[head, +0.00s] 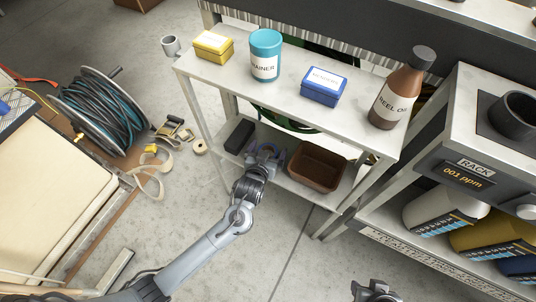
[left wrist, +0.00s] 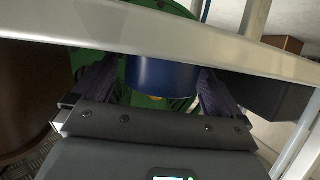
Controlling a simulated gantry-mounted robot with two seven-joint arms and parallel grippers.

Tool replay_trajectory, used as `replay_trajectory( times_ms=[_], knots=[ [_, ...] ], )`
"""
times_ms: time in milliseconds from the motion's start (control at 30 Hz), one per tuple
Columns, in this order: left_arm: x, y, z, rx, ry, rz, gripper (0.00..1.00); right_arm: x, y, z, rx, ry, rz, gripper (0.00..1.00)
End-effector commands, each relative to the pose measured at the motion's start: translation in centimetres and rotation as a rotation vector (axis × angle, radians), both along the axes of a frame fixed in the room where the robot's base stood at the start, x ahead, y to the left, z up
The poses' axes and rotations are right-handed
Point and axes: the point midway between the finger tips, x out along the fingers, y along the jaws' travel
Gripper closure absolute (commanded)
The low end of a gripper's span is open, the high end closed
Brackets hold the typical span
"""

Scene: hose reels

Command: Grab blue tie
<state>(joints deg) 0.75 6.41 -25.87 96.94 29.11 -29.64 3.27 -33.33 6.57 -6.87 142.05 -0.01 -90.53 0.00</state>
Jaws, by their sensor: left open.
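The blue tie looks to be the dark blue curved band (left wrist: 160,74) in the left wrist view. It lies between the two fingers of my left gripper (left wrist: 156,86), which stand apart on either side of it. In the head view my left gripper (head: 265,155) reaches in at the lower shelf (head: 285,181) of the metal rack, below the top shelf. A small blue-purple curve (head: 281,158) shows beside its fingers there; the rest is hidden by the gripper. My right gripper (head: 376,290) is partly in view at the bottom edge, its fingers unclear.
On the lower shelf, a black box (head: 239,136) stands left of my left gripper and a brown bin (head: 316,166) right of it. The top shelf holds a yellow box (head: 213,46), teal can (head: 265,58), blue box (head: 324,88) and brown bottle (head: 398,95).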

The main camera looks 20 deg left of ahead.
Motion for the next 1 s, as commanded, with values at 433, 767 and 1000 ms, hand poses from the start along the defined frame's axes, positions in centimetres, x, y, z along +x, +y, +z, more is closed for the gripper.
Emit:
replay_trajectory(
  times_ms=[433,767,1000],
  knots=[
    [0.06,0.0,-0.02,-0.001,0.001,0.0,0.31,0.01,-0.18,0.01,-0.008,-0.001,0.006,0.57],
    [0.05,0.0,-0.01,-0.001,0.001,0.0,0.55,0.05,-0.2,0.04,-0.009,-0.002,0.006,0.57],
    [0.06,0.0,0.64,-0.001,0.001,0.0,0.55,0.07,-0.13,0.59,-0.006,-0.003,0.004,0.57]
  ],
)
